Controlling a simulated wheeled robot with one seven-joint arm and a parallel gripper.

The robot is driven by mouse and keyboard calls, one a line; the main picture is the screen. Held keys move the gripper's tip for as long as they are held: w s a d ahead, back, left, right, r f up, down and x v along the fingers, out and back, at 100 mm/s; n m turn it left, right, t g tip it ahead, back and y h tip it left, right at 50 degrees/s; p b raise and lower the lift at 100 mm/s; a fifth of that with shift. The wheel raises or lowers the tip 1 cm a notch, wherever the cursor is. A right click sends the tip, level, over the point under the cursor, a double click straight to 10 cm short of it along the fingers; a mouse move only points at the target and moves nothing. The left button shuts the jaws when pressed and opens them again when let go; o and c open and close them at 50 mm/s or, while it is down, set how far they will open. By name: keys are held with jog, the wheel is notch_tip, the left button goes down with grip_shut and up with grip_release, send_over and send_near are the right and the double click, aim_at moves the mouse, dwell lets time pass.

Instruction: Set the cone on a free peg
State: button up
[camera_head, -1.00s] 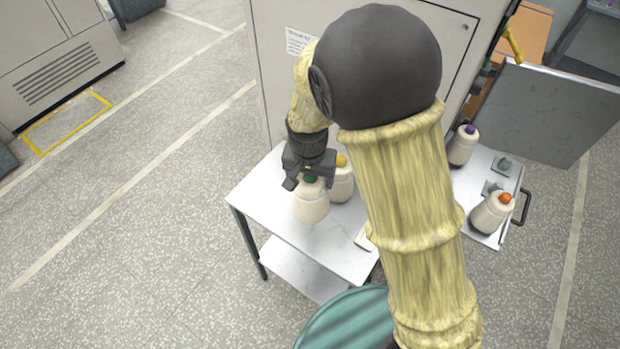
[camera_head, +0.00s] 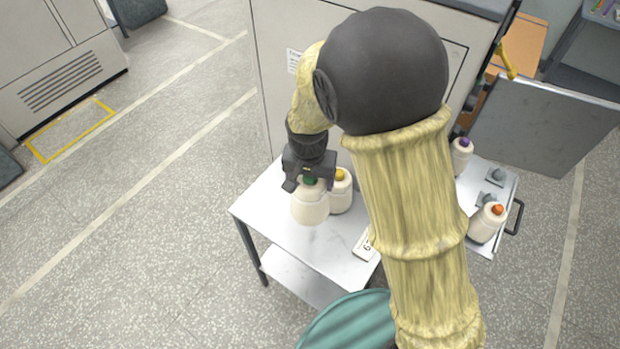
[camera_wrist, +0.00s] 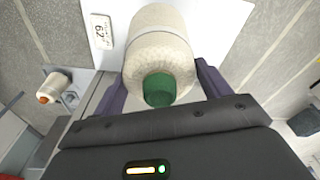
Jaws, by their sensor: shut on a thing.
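My gripper (camera_head: 309,180) is shut on a cream cone with a green top (camera_head: 310,205), over the white table (camera_head: 265,208). In the wrist view the green-topped cone (camera_wrist: 160,50) sits between the two purple fingers (camera_wrist: 164,85). Whether its base touches the table I cannot tell. On the tray (camera_head: 484,247) at right, a purple-topped cone (camera_head: 461,158) stands at the back and an orange-topped cone (camera_head: 487,223) at the front. Between them are grey pegs, one bare peg (camera_head: 496,175) showing clearly. My arm hides part of the tray.
A yellow-topped cone (camera_head: 341,192) stands on the table close beside the held cone. A number card (camera_head: 364,243) lies near the table's right edge. An open grey door panel (camera_head: 540,130) stands behind the tray. A teal round object (camera_head: 345,322) is in front of the table.

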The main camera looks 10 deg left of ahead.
notch_tip(320, 180, up, 14)
jog(key=p, duration=1.1)
jog(key=shift+r, duration=0.2)
